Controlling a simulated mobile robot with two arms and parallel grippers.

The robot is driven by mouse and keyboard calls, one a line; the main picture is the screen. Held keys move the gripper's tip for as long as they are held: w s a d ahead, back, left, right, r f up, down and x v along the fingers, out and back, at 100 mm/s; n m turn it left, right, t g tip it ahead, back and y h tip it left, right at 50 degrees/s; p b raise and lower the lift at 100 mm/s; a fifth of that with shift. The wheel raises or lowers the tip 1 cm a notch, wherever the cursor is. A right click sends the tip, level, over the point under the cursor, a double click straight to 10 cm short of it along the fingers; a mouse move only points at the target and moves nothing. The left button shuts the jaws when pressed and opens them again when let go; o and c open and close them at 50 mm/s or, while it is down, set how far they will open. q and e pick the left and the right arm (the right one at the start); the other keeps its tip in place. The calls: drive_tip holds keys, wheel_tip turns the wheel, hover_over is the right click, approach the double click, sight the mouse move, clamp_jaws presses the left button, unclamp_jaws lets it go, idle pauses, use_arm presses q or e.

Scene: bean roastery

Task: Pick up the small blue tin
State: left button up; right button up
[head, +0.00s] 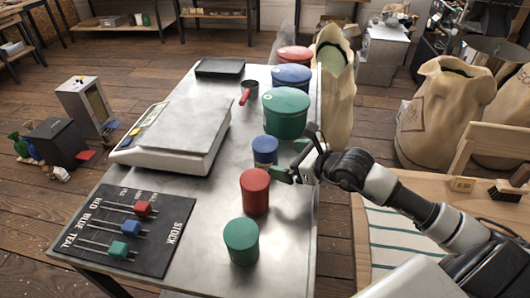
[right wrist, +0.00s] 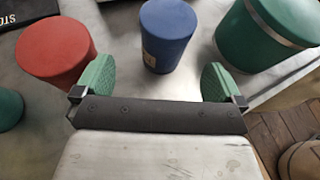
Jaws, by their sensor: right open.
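The small blue tin (head: 265,151) stands upright on the metal table, between the small red tin (head: 255,192) and the large green tin (head: 287,112). My right gripper (head: 291,162) comes in from the right beside it, open and empty. In the right wrist view the small blue tin (right wrist: 167,35) stands ahead of the open green-padded fingers (right wrist: 160,78), roughly centred between them and apart from both. The small red tin (right wrist: 57,50) is close to the left finger there, and the large green tin (right wrist: 268,32) is beyond the right finger. My left gripper is not in view.
A small green tin (head: 241,241) stands nearer on the metal table (head: 205,235). A scale (head: 178,133) and a black stock board (head: 128,228) with coloured sliders lie left. A large blue tin (head: 287,77) and large red tin (head: 294,56) stand behind. Sacks stand right.

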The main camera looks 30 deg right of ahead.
sight(276, 155)
drive_tip(key=shift+x, duration=1.1)
drive_tip(key=shift+w+f, duration=0.1)
drive_tip(key=shift+w, duration=0.15)
drive_tip(key=shift+w+a+f+p, duration=0.15)
drive_tip(key=shift+w+p, duration=0.2)
drive_tip(key=shift+w, duration=0.2)
drive_tip(key=x, duration=0.4)
drive_tip(key=shift+w+p, duration=0.15)
drive_tip(key=shift+p, duration=0.2)
use_arm(q)
drive_tip(key=shift+w+r, duration=0.6)
drive_tip(key=shift+r, duration=0.15)
drive_tip(key=shift+s, duration=0.1)
use_arm(e)
drive_tip(key=shift+c, duration=0.3)
drive_tip(key=c, duration=1)
use_arm(q)
drive_tip(key=shift+s, duration=0.1)
